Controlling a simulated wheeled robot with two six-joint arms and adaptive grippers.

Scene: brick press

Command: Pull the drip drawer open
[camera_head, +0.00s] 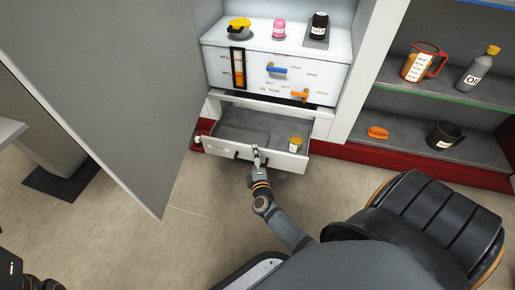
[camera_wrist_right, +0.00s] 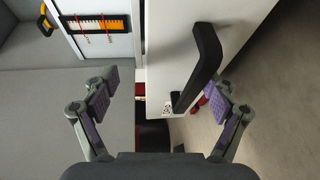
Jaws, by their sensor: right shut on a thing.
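The drip drawer (camera_head: 218,148) is pulled out below the oil tank cabinet, with its grey inside showing. A small jar with a yellow lid (camera_head: 296,141) stands at its right end. My right gripper (camera_head: 257,157) is at the middle of the drawer's white front. In the right wrist view the black bar handle (camera_wrist_right: 206,62) stands on the white drawer front (camera_wrist_right: 172,35), and my right gripper's fingers (camera_wrist_right: 163,88) lie on either side of the front and handle. It is shut on the handle; the exact contact is hard to see.
The white oil tank cabinet (camera_head: 222,68) above carries a yellow-topped jar, a pink bottle and a black jar. A large grey panel (camera_head: 110,60) hangs at left. Right shelves hold a red jug (camera_head: 418,66), an oil bottle (camera_head: 475,72) and a black mug (camera_head: 443,136). Floor in front is clear.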

